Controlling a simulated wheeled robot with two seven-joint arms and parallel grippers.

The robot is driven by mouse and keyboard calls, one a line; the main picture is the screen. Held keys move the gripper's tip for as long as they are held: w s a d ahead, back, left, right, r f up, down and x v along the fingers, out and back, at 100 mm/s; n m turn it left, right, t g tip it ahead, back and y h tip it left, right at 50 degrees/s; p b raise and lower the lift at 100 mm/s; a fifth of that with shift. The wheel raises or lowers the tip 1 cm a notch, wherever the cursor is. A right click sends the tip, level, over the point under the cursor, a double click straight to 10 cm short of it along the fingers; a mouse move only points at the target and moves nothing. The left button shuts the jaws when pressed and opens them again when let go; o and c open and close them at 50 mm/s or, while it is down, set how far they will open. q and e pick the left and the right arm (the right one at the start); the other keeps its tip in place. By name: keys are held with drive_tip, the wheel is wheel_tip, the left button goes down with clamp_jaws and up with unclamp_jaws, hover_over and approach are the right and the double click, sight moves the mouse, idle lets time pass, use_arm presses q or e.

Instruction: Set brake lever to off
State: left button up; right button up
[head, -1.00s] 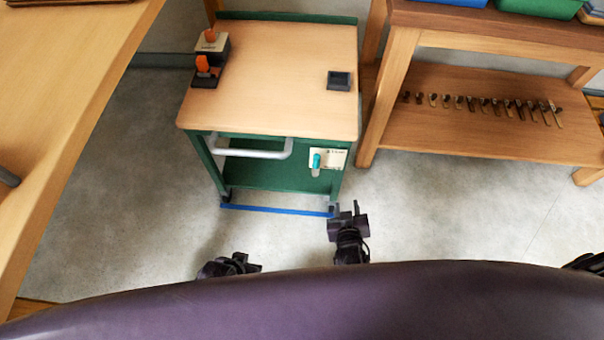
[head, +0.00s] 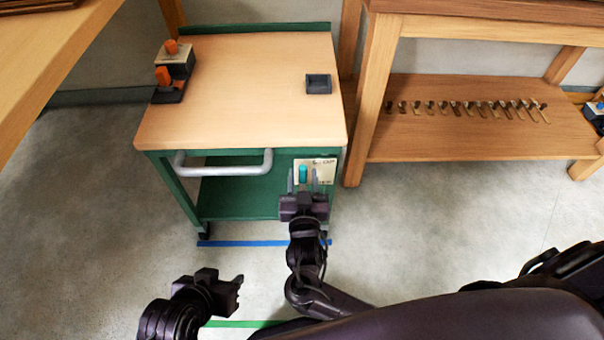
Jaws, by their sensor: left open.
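The brake lever (head: 303,173) is a small teal handle standing upright on a cream plate (head: 327,168) on the front of the green cart (head: 250,199). The plate's lettering is partly hidden. My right gripper (head: 303,183) is just in front of the plate, its two fingers apart. In the picture they lie on either side of the lever's lower part; I cannot tell whether they touch it. My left gripper (head: 236,285) is open and empty, low over the floor to the left and nearer to me.
The cart has a grey bar handle (head: 225,165) left of the plate, and a wooden top (head: 240,90) with orange-handled items. A wooden bench (head: 450,145) stands close on the right. Blue tape (head: 262,243) and green tape (head: 240,323) mark the floor.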

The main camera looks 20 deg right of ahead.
drive_tip(key=shift+x, duration=1)
use_arm(q)
drive_tip(key=w+r, duration=0.1)
drive_tip(key=w+r+t, duration=0.1)
drive_tip(key=shift+w+d+r+h, duration=0.1)
drive_tip(key=shift+w+d+h, duration=0.2)
use_arm(e)
drive_tip(key=shift+c, duration=0.3)
clamp_jaws()
